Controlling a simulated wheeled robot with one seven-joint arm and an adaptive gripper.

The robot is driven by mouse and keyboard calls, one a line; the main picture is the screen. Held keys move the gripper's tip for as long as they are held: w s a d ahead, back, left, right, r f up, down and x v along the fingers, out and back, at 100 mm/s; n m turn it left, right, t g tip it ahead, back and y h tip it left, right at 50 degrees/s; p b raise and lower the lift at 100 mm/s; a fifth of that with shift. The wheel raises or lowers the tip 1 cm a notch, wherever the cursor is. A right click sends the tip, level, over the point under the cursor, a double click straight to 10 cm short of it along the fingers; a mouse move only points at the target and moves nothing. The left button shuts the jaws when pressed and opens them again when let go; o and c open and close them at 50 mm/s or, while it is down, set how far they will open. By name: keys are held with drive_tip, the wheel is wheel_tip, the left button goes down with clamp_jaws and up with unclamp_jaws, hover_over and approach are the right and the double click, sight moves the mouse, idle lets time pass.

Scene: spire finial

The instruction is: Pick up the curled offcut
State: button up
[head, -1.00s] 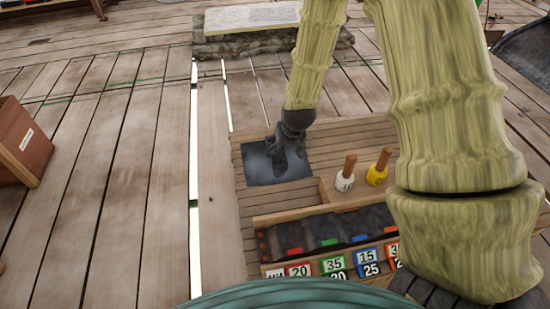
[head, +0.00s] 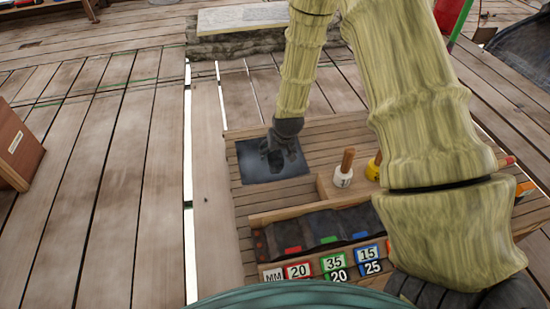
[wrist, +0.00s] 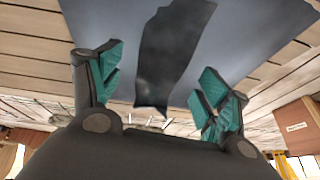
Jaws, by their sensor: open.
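The curled offcut (wrist: 168,50) is a dark grey strip with a bent near end in the wrist view. It lies over a flat blue-grey sheet (wrist: 245,45). My gripper (wrist: 160,78) is open, with its teal finger pads on either side of the strip's near end and clear gaps to both. In the head view the grey sheet (head: 250,170) lies on the wooden bench, and my gripper (head: 279,158) points down over its right part. A darker patch shows between the fingers there; I cannot tell the offcut's outline. The wrist view does not settle whether the fingertips reach the strip's height.
A white pot with a wooden handle (head: 343,172) stands right of the sheet, beside a partly hidden yellow pot (head: 373,168). A divided tray with number labels (head: 335,264) is at the bench front. A brown box (head: 15,150) stands left on the plank floor.

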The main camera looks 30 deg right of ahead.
drive_tip(key=shift+w+f, duration=0.3)
drive_tip(key=shift+f, duration=0.35)
drive_tip(key=c, duration=1.3)
drive_tip(key=shift+o, duration=0.2)
drive_tip(key=shift+r, duration=0.1)
